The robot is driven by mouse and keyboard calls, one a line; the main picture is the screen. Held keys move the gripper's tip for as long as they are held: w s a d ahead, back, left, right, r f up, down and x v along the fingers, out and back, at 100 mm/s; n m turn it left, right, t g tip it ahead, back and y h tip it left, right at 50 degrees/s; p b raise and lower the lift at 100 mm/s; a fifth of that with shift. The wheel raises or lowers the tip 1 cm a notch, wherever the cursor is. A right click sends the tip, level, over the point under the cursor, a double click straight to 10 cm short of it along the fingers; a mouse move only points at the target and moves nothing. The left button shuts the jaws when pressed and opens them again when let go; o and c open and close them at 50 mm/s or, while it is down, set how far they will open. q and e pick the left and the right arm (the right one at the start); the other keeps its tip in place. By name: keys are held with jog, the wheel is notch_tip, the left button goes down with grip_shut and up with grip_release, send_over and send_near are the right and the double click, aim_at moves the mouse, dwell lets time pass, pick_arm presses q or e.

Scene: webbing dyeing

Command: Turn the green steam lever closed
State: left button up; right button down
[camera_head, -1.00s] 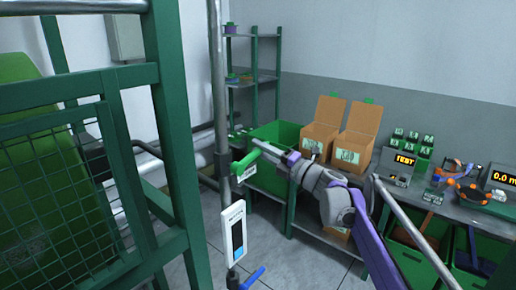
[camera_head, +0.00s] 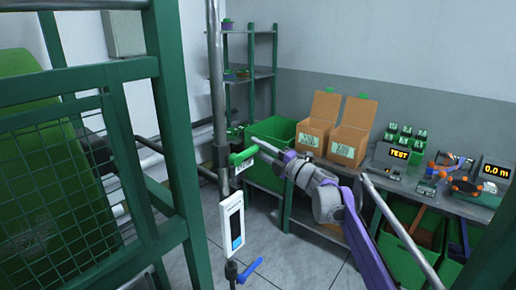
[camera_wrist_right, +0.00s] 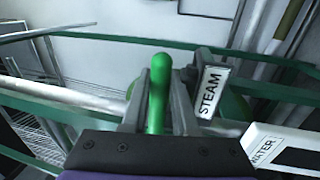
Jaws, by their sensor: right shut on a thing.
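The green steam lever (camera_head: 243,156) sits on the vertical grey pipe, with a white label hanging below it. My right gripper (camera_head: 264,146) reaches it from the right and is shut on it. In the right wrist view the lever (camera_wrist_right: 158,92) stands between the two grey fingers of the right gripper (camera_wrist_right: 157,105). The STEAM label (camera_wrist_right: 210,92) is just right of the fingers there. The valve body is mostly hidden. My left gripper is not in view.
A white water gauge (camera_head: 232,224) and a blue lever (camera_head: 249,270) are below on the same pipe. A green mesh frame (camera_head: 172,150) stands close on the left. A green bin (camera_head: 272,130) and a workbench (camera_head: 405,186) with open cardboard boxes (camera_head: 352,132) are behind the arm.

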jog(key=c, duration=0.7)
grip_release()
jog(key=shift+f, duration=0.1)
jog(key=b+v, duration=0.1)
jog(key=v, duration=0.6)
jog(key=shift+s+d+f, duration=0.1)
jog(key=shift+s+d, duration=0.05)
jog(key=shift+d, duration=0.05)
